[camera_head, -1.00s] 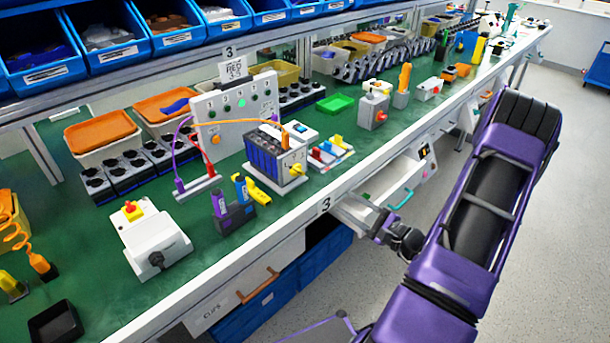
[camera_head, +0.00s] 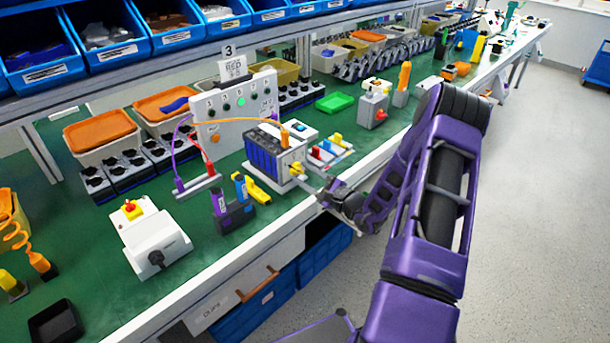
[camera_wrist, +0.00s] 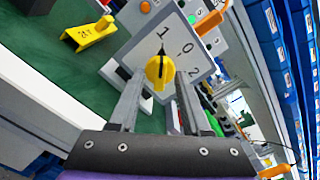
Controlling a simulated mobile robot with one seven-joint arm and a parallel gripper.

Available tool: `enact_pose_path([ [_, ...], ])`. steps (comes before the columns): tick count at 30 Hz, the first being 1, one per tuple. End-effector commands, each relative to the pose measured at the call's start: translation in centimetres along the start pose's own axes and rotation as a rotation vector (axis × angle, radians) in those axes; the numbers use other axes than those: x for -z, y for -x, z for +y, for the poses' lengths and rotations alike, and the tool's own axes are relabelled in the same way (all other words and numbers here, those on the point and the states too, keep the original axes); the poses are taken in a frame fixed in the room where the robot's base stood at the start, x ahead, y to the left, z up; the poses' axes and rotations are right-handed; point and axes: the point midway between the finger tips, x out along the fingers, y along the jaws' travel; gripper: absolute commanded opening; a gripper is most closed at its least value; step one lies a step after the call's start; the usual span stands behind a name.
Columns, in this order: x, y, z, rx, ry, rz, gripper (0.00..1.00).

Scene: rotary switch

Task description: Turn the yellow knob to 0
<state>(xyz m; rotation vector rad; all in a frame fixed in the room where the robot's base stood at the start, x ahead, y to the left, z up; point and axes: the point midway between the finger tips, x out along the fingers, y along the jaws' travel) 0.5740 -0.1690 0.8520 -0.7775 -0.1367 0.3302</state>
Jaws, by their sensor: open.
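The yellow knob (camera_head: 296,168) is on the light front plate of a small dark-blue switch box (camera_head: 266,158) near the bench's front edge. In the wrist view the knob (camera_wrist: 160,71) shows between my fingers, with its dark pointer mark toward the printed 1. My gripper (camera_wrist: 158,88) is open, with one finger on each side of the knob in the picture. I cannot tell whether either finger touches it. In the head view my gripper (camera_head: 311,183) is just right of the knob.
A grey panel (camera_head: 236,108) with cables is behind.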

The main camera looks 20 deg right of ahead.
Motion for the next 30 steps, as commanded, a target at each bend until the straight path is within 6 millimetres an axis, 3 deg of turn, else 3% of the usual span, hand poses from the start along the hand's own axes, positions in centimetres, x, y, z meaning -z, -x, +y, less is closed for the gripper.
enact_pose_path([
  [7, 0.01, -0.04, 0.00, 0.000, 0.000, 0.000, 0.46],
  [15, 0.01, -0.01, -0.01, 0.000, 0.000, 0.000, 0.00],
  [30, 0.03, 0.03, -0.04, 0.001, -0.042, 0.001, 0.00],
])
